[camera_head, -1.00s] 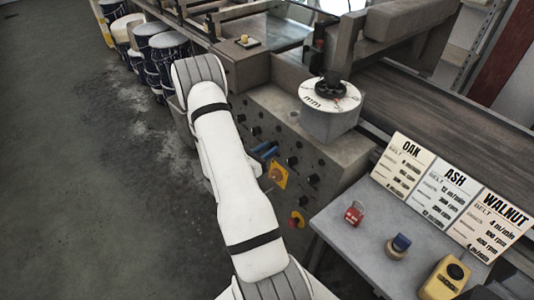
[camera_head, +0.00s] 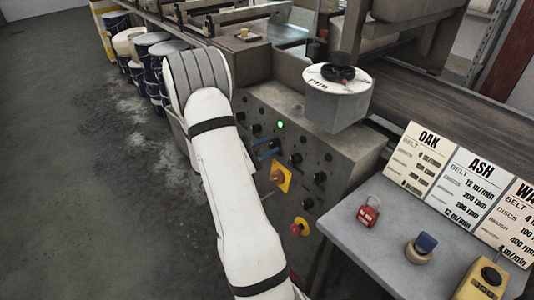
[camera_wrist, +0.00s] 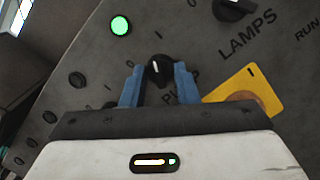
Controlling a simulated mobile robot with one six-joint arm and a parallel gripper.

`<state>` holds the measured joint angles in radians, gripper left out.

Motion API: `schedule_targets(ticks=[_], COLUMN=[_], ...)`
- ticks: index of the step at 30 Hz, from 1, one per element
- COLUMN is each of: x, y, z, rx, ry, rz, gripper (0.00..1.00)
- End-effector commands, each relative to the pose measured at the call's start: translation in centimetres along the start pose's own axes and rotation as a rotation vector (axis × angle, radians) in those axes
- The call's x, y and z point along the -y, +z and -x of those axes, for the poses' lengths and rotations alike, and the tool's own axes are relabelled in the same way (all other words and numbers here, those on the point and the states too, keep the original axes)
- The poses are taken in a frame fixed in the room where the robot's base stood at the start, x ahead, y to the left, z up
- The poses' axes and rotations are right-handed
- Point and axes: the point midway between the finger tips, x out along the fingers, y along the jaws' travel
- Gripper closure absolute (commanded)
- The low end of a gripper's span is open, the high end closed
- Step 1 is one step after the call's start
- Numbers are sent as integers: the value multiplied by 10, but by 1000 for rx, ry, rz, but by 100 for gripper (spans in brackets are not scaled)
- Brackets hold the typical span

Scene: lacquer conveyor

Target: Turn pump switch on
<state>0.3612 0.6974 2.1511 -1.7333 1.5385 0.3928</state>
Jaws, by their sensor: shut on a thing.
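The pump switch is a black rotary knob (camera_wrist: 159,72) on the grey control panel (camera_wrist: 70,40). Its label below is partly hidden by my gripper. My gripper (camera_wrist: 158,80) has its blue fingers on both sides of this knob and is shut on it. In the head view my gripper (camera_head: 267,147) shows as blue fingers at the panel face, partly hidden by my arm. A green lamp (camera_wrist: 120,25) glows up and to the left of the knob; it also shows in the head view (camera_head: 280,125).
Another black knob (camera_wrist: 235,8) is marked LAMPS. A yellow plate with an orange-red switch (camera_head: 278,176) and a red button on yellow (camera_head: 299,227) sit nearby. A side table (camera_head: 365,245) holds a red padlock (camera_head: 368,212). Buckets (camera_head: 152,60) stand at the far left.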

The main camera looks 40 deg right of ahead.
Motion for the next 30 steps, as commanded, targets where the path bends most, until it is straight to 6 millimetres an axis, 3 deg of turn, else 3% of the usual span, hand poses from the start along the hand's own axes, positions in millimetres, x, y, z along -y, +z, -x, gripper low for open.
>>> schedule_targets(ticks=[21, 22, 30], x=[-1, -1, -1], y=[0, 0, 0], z=[0, 0, 0], rx=[4, 4, 4], ry=[-15, -15, -15], rz=[-81, -80, -79], gripper=[95, 72, 51])
